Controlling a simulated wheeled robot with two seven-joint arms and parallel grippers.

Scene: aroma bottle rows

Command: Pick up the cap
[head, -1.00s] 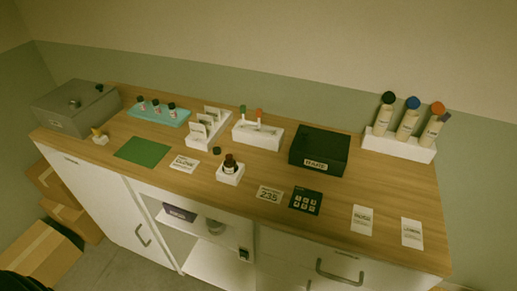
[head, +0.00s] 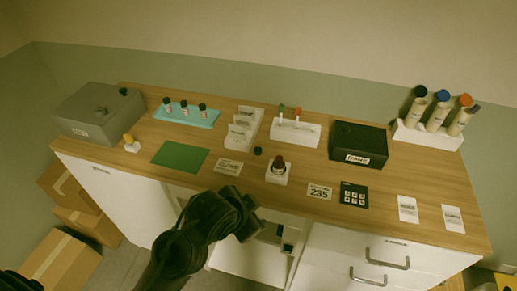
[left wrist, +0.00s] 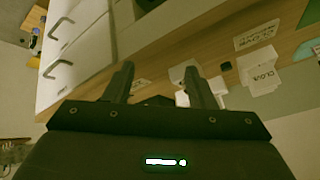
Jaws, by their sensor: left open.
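A small black cap (head: 258,150) lies on the wooden counter, just behind and left of a white block (head: 276,178) that holds a dark bottle (head: 279,163). In the left wrist view the cap seems to be the small dark spot (left wrist: 226,66) beside the white block (left wrist: 182,72). My left gripper (head: 247,213) is in front of the counter's front edge, nearer to me than the cap and apart from it. In the left wrist view its two fingers (left wrist: 162,84) are spread with nothing between them. My right gripper is not in view.
A green mat (head: 180,156), a CLOVE card (head: 228,166) and a white card stand (head: 243,129) lie left of the cap. A black box (head: 357,144) stands to its right. A grey box (head: 98,115) is at far left. The cabinet's drawer handles (head: 388,258) stick out in front.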

